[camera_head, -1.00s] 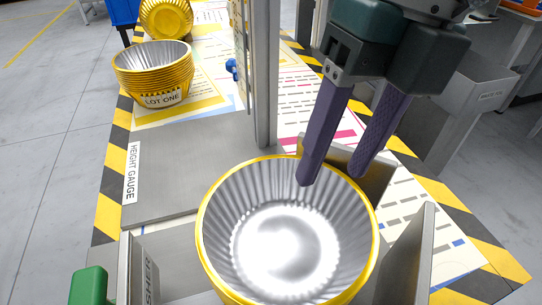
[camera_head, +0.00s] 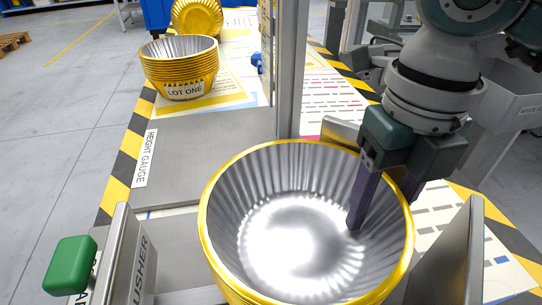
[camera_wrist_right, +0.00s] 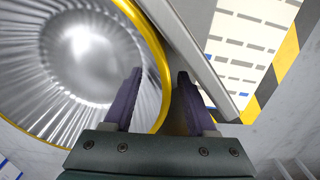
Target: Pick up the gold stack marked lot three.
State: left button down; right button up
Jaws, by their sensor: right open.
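A large gold-rimmed stack of fluted cups (camera_head: 290,255), silver inside, stands in the press in the foreground; no lot label shows on it. It also shows in the right wrist view (camera_wrist_right: 85,65). My right gripper (camera_wrist_right: 155,80) is open. It straddles the rim of this stack, one finger inside the cup and the other outside, and the fingers are apart from each other. In the head view the inner finger (camera_head: 364,200) reaches down into the cup; the outer finger is hidden behind the wall. My left gripper is not in view.
A gold stack labelled LOT ONE (camera_head: 182,70) stands at the back left, with another gold stack (camera_head: 197,17) behind it. A metal upright (camera_head: 289,70) rises behind the near stack. Metal plates (camera_head: 450,255) flank it, and a green knob (camera_head: 70,265) is at left.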

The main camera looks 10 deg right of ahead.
grip_shut()
dwell(0.4)
